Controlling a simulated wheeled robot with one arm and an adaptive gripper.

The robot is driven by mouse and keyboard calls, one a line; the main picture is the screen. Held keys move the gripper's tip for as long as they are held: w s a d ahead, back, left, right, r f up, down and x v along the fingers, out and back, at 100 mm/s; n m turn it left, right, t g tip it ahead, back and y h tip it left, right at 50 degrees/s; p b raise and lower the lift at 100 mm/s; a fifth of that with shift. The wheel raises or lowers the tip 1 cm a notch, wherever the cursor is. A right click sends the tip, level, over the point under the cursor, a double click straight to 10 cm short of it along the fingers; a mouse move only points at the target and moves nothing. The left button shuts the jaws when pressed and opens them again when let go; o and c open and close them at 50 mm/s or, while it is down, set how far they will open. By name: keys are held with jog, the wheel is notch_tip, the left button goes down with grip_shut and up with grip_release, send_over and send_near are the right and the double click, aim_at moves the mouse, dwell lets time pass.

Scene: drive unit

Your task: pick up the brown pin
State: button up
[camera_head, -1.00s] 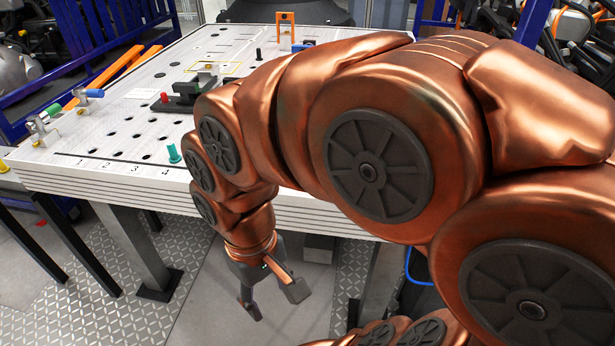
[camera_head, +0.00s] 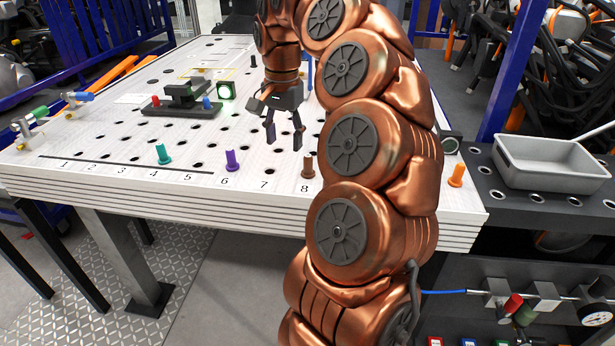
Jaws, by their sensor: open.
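The brown pin (camera_head: 308,165) stands upright at the table's front edge, beside the number 8 and just left of my arm. My gripper (camera_head: 284,143) is open and empty, pointing down with its fingers apart. In the picture it is above and slightly left of the brown pin, over the perforated white table (camera_head: 130,178). No contact with the pin shows. How high the fingertips are above the table I cannot tell exactly.
A purple pin (camera_head: 232,160), a green pin (camera_head: 163,154) and an orange pin (camera_head: 457,175) stand along the front edge. A dark fixture (camera_head: 180,100) sits further back. A grey tray (camera_head: 550,160) stands at right. My arm covers the table's right part.

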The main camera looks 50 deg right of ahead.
aim_at(308, 156)
jog(key=d+m, duration=0.1)
jog(key=d, duration=0.1)
jog(key=d+f+m, duration=0.1)
jog(key=d, duration=0.1)
jog(key=s+d+f+m, duration=0.1)
jog(key=d, duration=0.1)
jog(key=shift+d+m+b, duration=0.3)
jog(key=shift+f, duration=1.05)
jog(key=f, duration=0.1)
jog(key=f+p, duration=0.2)
jog(key=f, duration=0.1)
jog(key=shift+w+d+f, duration=0.1)
jog(key=shift+w+d, duration=0.15)
jog(key=shift+w, duration=0.1)
jog(key=shift+f+p, duration=0.3)
jog(key=shift+f, duration=0.3)
grip_shut()
